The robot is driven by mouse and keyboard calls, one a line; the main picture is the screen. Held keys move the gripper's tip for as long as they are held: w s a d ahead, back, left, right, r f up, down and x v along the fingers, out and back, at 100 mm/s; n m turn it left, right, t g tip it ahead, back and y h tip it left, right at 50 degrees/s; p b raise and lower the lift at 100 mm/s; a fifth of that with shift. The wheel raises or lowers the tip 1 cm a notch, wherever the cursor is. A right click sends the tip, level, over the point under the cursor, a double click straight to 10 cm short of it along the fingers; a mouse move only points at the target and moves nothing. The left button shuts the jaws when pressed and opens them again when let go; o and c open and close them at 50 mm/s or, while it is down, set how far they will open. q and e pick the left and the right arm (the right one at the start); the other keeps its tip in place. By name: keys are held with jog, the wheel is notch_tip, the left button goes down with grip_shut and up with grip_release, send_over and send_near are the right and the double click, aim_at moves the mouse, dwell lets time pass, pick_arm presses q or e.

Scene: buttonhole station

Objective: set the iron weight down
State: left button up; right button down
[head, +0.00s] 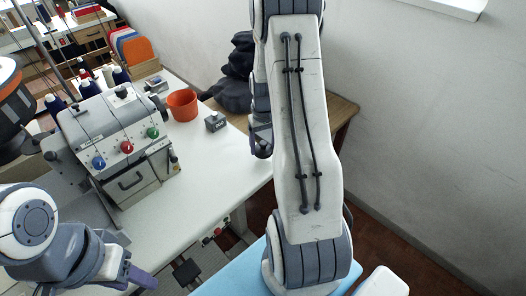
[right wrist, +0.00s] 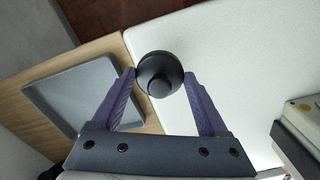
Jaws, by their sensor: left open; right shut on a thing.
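The iron weight (right wrist: 160,74), dark and round with a knob on top, sits between the two fingertips of my right gripper (right wrist: 160,80) in the right wrist view. The gripper is shut on it, above the seam between the white table and a wooden top. I cannot tell whether its base touches anything. In the head view my right arm covers most of this spot; a dark end of it (head: 262,142) shows by the table's right edge. My left gripper (head: 140,276) is open at the lower left, partly cut off by the frame.
A grey tray (right wrist: 75,92) lies on the wooden top (right wrist: 30,105). The white table (head: 205,165) bears a grey machine (head: 118,140) with coloured knobs, an orange cup (head: 183,105) and a small grey block (head: 215,121). A dark pile (head: 237,80) stands behind. The table's front is clear.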

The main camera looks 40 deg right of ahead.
aim_at(264, 151)
jog(key=shift+f, duration=1.65)
jog(key=shift+f, duration=0.1)
grip_release()
jog(key=shift+r, duration=0.2)
notch_tip(264, 151, up, 12)
jog(key=shift+f, duration=0.1)
